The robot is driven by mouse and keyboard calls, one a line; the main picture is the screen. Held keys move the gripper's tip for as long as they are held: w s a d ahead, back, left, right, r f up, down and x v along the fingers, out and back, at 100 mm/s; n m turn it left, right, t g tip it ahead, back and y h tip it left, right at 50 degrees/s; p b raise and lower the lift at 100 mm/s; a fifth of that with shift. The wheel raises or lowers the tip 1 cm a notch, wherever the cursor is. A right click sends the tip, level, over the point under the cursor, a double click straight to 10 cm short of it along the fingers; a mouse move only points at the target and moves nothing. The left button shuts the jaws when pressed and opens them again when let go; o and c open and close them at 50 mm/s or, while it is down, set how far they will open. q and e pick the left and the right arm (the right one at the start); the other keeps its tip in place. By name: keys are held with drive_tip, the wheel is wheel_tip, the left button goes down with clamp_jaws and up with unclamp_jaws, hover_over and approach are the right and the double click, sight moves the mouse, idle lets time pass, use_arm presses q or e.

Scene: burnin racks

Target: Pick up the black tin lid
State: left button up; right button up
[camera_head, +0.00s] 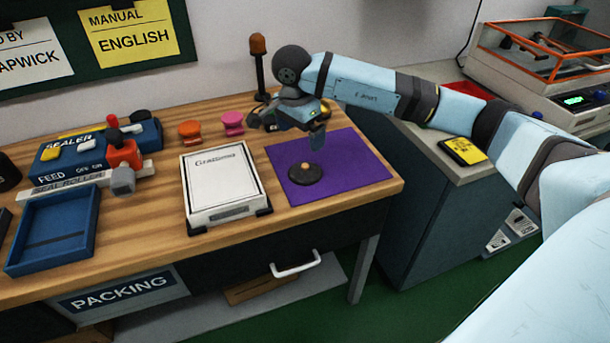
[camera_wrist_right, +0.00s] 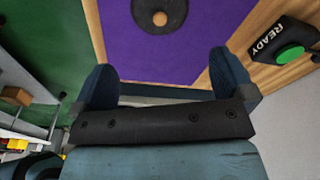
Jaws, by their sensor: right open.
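The black tin lid (camera_head: 305,173) is a flat dark disc with a small copper-coloured knob. It lies on the purple mat (camera_head: 357,166) near the right end of the wooden bench. In the right wrist view the lid (camera_wrist_right: 150,20) is at the top edge, partly cut off, beyond the fingertips. My right gripper (camera_head: 318,142) is above the back part of the mat, apart from the lid. In its wrist view the two fingers (camera_wrist_right: 162,62) are spread with nothing between them. My left gripper is not in view.
An amber beacon (camera_head: 258,60) rises behind. A grey counter is right of the bench.

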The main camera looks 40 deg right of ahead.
sight(305, 166)
drive_tip(key=f, duration=0.3)
drive_tip(key=d+f+b, duration=0.1)
drive_tip(key=f, duration=0.7)
drive_tip(key=shift+w+d+f, duration=0.1)
drive_tip(key=shift+d+f, duration=0.1)
drive_tip(key=shift+r, duration=0.1)
drive_tip(key=c, duration=1.3)
drive_tip(key=shift+c, duration=0.5)
